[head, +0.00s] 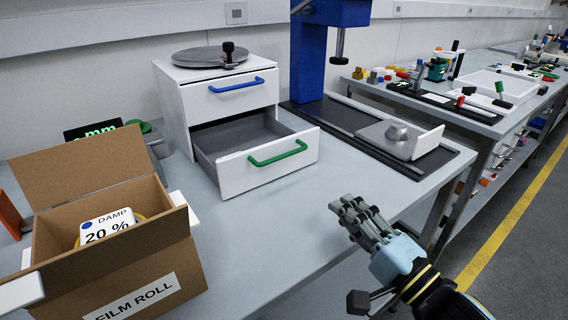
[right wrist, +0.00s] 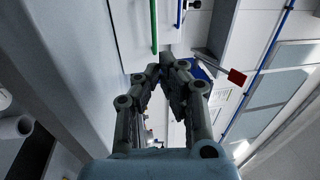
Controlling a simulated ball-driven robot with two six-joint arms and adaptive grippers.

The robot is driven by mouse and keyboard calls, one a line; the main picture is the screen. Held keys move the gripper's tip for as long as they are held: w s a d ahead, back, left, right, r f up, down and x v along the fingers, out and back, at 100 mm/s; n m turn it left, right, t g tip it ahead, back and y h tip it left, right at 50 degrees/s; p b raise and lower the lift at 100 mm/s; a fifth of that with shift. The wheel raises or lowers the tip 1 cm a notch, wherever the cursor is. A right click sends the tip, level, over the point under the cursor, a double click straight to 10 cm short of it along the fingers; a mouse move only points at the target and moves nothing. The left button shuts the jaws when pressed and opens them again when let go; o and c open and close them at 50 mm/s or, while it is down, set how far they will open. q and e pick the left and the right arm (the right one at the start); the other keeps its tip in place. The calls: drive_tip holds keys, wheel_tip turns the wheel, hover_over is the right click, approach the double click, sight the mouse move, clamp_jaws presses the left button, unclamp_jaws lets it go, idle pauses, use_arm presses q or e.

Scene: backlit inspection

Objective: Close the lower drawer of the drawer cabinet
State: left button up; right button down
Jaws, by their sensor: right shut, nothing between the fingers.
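The white drawer cabinet (head: 178,108) stands at the back of the bench. Its lower drawer (head: 236,174), with a green handle (head: 278,153), is pulled well out and its grey inside shows empty. The upper drawer (head: 205,103), with a blue handle (head: 236,85), is shut. My right gripper (head: 349,207) is shut and empty, in front of and to the right of the open drawer, apart from it. In the right wrist view the gripper (right wrist: 165,70) has its fingertips together, with the green handle (right wrist: 154,25) beyond them. My left gripper is out of view.
An open cardboard box (head: 125,270) stands at the front left. A blue press (head: 322,60) on a dark base (head: 432,163) stands right of the cabinet. A round grey plate (head: 205,57) lies on the cabinet top. The bench before the drawer is clear.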

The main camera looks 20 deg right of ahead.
sight(285, 154)
drive_tip(key=shift+w+a+f+b, duration=0.1)
drive_tip(key=shift+w+b, duration=0.1)
drive_tip(key=shift+b, duration=0.15)
drive_tip(key=shift+w+f, duration=0.1)
drive_tip(key=shift+f, duration=0.25)
drive_tip(key=shift+b, duration=0.3)
drive_tip(key=shift+w+a+r, duration=0.1)
drive_tip(key=shift+w+a, duration=0.05)
drive_tip(key=shift+w, duration=0.1)
drive_tip(key=x, duration=1.3)
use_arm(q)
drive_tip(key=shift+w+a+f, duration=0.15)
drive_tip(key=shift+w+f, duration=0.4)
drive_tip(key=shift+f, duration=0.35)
use_arm(e)
drive_tip(key=shift+w, duration=0.15)
drive_tip(key=shift+a, duration=0.1)
